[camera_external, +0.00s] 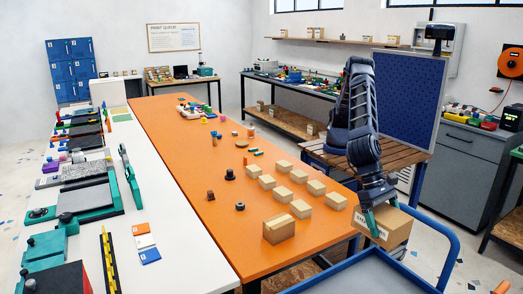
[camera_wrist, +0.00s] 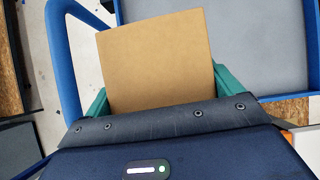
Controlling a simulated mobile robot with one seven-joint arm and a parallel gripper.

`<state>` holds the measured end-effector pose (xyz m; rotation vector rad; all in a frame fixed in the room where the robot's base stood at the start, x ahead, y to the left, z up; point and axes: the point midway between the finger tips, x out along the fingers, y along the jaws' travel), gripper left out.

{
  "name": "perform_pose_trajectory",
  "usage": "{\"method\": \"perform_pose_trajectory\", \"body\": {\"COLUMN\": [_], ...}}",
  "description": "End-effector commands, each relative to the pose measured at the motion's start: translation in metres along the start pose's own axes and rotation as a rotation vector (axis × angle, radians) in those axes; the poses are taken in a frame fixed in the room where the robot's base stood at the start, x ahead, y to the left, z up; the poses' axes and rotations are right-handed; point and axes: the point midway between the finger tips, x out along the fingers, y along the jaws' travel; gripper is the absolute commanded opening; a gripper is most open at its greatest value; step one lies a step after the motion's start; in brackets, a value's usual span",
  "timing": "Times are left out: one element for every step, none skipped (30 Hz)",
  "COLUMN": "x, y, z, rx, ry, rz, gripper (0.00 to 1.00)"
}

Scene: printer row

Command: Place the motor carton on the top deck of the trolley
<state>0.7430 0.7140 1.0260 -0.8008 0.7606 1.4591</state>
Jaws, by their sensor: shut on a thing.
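The motor carton (camera_external: 396,232) is a brown cardboard box with printed lettering on its near side. My gripper (camera_external: 371,220) is shut on it, with a green finger against its side. The wrist view shows the carton (camera_wrist: 155,62) between the two green fingers of my gripper (camera_wrist: 160,95). The trolley (camera_external: 355,275) has a grey deck and a blue tubular handle, at the bottom right of the external view. The carton is held beside and above the trolley's far end. In the wrist view the grey deck (camera_wrist: 262,45) lies to the right of the carton.
An orange table (camera_external: 225,215) with several small cartons (camera_external: 285,193) and one larger carton (camera_external: 278,229) stands left of the trolley. A wooden slatted bench (camera_external: 395,163) and a blue perforated panel (camera_external: 407,100) are behind my arm. The visible trolley deck is bare.

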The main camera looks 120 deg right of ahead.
Motion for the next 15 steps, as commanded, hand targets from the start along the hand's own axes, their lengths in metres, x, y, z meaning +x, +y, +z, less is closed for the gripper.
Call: {"method": "perform_pose_trajectory", "body": {"x": [0.001, 0.001, 0.003, 0.004, 0.006, 0.009, 0.013, 0.017, 0.022, 0.027, 0.032, 0.039, 0.045, 0.050, 0.056], "y": [0.003, 0.004, 0.005, 0.006, 0.007, 0.007, 0.007, 0.007, 0.007, 0.008, 0.008, 0.008, 0.008, 0.008, 0.008], "z": [0.006, 0.008, 0.009, 0.010, 0.010, 0.008, 0.006, 0.004, 0.000, -0.003, -0.006, -0.011, -0.015, -0.018, -0.022], "rx": [0.004, 0.009, 0.013, 0.015, 0.017, 0.019, 0.020, 0.020, 0.021, 0.022, 0.022, 0.021, 0.022, 0.022, 0.021], "ry": [-0.001, -0.001, 0.000, 0.000, 0.000, 0.001, 0.001, 0.001, 0.001, 0.001, 0.001, 0.001, 0.001, 0.002, 0.002], "rz": [-0.006, -0.008, -0.010, -0.011, -0.012, -0.012, -0.013, -0.013, -0.013, -0.012, -0.011, -0.012, -0.011, -0.011, -0.011], "gripper": [0.47, 0.47, 0.47, 0.47, 0.47, 0.47, 0.47, 0.47, 0.47, 0.47, 0.47, 0.47, 0.47, 0.47, 0.47]}}
